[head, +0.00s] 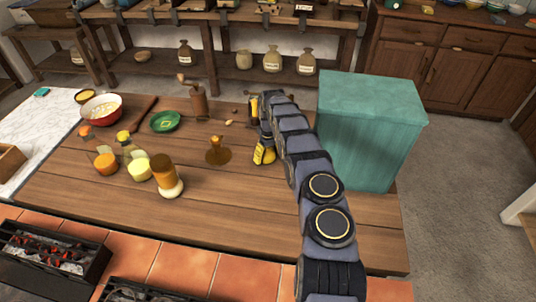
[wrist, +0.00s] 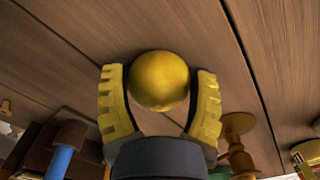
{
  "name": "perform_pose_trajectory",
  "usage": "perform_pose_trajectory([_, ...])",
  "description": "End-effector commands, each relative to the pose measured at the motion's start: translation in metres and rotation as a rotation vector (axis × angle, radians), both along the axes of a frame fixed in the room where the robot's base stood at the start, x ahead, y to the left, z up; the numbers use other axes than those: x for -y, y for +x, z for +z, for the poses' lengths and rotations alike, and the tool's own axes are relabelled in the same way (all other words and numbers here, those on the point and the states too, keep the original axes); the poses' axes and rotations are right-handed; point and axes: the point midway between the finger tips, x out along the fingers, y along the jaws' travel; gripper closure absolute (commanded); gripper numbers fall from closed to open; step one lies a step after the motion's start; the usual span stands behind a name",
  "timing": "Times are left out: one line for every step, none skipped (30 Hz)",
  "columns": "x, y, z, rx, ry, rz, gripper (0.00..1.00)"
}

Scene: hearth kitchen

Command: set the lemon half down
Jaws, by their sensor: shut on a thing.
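The lemon half (wrist: 159,80) shows in the wrist view as a smooth, round yellow shape between the two yellow fingers of my gripper (wrist: 160,88). The fingers are shut on it, one at each side. Behind it is the bare wooden table (wrist: 60,50); I cannot tell whether the lemon half touches it. In the head view my gripper (head: 264,153) is low over the middle of the table (head: 235,205), left of the teal box. There I cannot make out the lemon half apart from the yellow fingers.
A brown stemmed thing (head: 217,151) stands just left of my gripper. The tall teal box (head: 372,125) is close on the right. A green dish (head: 165,122), a red bowl (head: 102,107) and several jars stand further left. The table's front is clear.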

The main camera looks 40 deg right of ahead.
Motion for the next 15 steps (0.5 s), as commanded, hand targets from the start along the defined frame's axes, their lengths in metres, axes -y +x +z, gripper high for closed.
perform_pose_trajectory([0.0005, 0.0004, 0.0011, 0.001, -0.001, 0.0, 0.7])
perform_pose_trajectory([0.0005, 0.0004, 0.0012, 0.002, -0.002, 0.0, 0.7])
perform_pose_trajectory([0.0006, 0.0004, 0.0014, 0.002, -0.002, 0.0, 0.7])
perform_pose_trajectory([0.0005, 0.0004, 0.0014, 0.002, -0.002, 0.0, 0.7])
perform_pose_trajectory([0.0004, 0.0004, 0.0012, 0.002, -0.001, 0.0, 0.7])
perform_pose_trajectory([0.0003, 0.0004, 0.0004, 0.001, -0.001, 0.0, 0.7])
perform_pose_trajectory([0.0002, 0.0004, -0.0004, 0.001, -0.001, 0.0, 0.7])
perform_pose_trajectory([0.0001, 0.0004, -0.0015, 0.001, -0.001, 0.0, 0.7])
perform_pose_trajectory([0.0003, 0.0004, -0.0017, 0.001, -0.001, 0.0, 0.28])
perform_pose_trajectory([0.0004, 0.0005, -0.0014, 0.002, -0.001, 0.0, 0.15])
perform_pose_trajectory([0.0003, 0.0005, -0.0014, 0.002, -0.001, 0.0, 0.08])
perform_pose_trajectory([0.0003, 0.0005, -0.0014, 0.002, -0.001, 0.0, 0.08])
perform_pose_trajectory([0.0003, 0.0005, -0.0013, 0.002, -0.001, 0.0, 0.08])
perform_pose_trajectory([0.0003, 0.0004, -0.0014, 0.002, -0.001, 0.0, 0.08])
perform_pose_trajectory([0.0003, 0.0005, -0.0014, 0.002, -0.001, 0.0, 0.08])
